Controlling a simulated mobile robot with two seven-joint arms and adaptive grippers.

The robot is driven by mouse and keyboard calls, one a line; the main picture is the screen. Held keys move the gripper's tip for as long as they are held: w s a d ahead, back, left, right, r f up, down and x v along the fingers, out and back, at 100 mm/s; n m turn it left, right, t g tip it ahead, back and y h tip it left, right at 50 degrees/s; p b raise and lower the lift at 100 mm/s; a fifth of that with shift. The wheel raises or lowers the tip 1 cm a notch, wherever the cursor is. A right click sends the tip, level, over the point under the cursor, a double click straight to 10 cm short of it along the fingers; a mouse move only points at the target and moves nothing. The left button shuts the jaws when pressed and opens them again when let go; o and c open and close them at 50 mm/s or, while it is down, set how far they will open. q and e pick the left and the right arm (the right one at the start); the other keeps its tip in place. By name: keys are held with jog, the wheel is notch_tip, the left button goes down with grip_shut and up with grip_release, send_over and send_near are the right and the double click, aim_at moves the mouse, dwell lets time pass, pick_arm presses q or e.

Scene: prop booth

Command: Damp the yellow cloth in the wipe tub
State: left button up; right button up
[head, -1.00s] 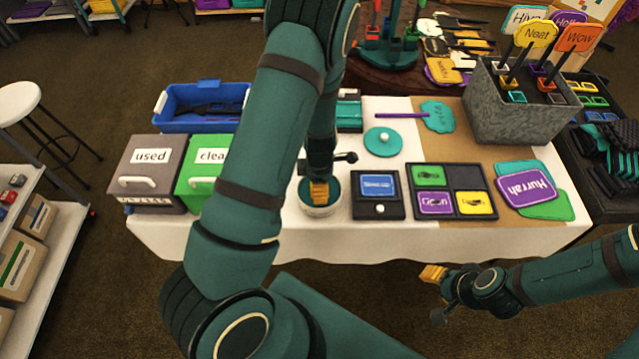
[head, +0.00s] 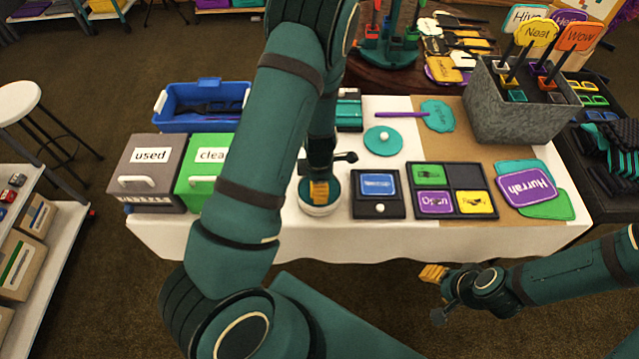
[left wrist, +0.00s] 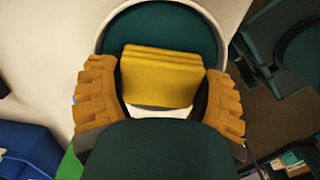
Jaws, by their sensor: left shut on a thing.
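The wipe tub (head: 319,210) is a round white tub with a dark teal inside, open at the front of the white table. My left gripper (head: 319,191) points down into its mouth. In the left wrist view, the folded yellow cloth (left wrist: 160,75) sits between the ridged orange fingers of my left gripper (left wrist: 161,92), which is shut on it. The tub's rim (left wrist: 113,22) curves around the cloth's far side. Whether the cloth touches the tub's bottom is hidden. My right gripper (head: 435,274) is off the table's front edge, with its jaw gap too small to judge.
A teal lid with a white knob (head: 383,140) lies behind the tub. A green "clean" bin (head: 197,185) and grey "used" bin (head: 151,172) stand left. A sign tray (head: 466,177) lies farther right.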

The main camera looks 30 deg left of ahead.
pick_arm(q)
jog(key=shift+f, duration=0.35)
dwell(1.3)
jog(key=shift+r, duration=0.1)
notch_tip(320, 180, up, 2)
jog(key=shift+r+p, duration=0.25)
jog(key=shift+p, duration=0.85)
jog(key=shift+r+p, duration=2.05)
jog(key=shift+r, duration=0.15)
jog(key=shift+d, duration=0.1)
